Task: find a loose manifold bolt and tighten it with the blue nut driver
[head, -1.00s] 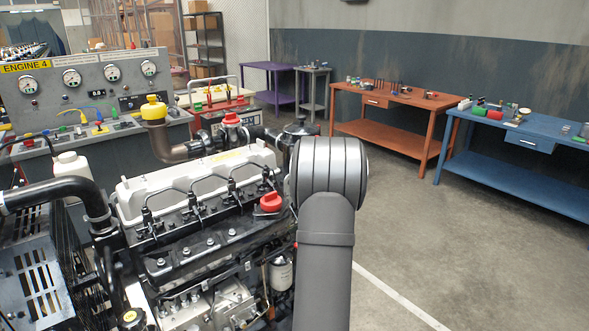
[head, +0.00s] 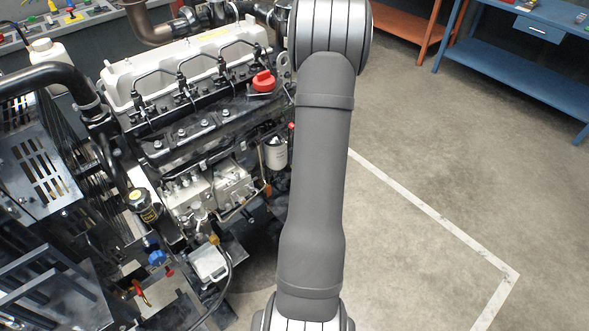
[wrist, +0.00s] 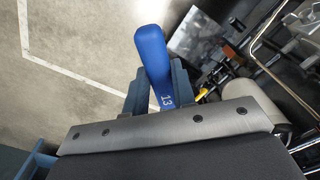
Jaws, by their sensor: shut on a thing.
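The blue nut driver (wrist: 152,50) shows in the wrist view, with its blue handle marked "13". My gripper (wrist: 157,90) is shut on this handle, a finger on each side. The driver's working end is hidden behind my gripper. In the head view, the engine (head: 190,55) stands left of my arm. Several silver bolt heads (head: 181,133) line a dark ledge along its near side. I cannot tell which bolt is loose, or which belong to the manifold. My gripper and the driver do not show in the head view.
A red cap (head: 263,81) and a white filter (head: 276,154) are on the engine's right side. Black pipes and a slotted guard (head: 45,165) crowd the left. Open floor (head: 440,150) lies right of my arm, with a blue bench (head: 500,75) behind.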

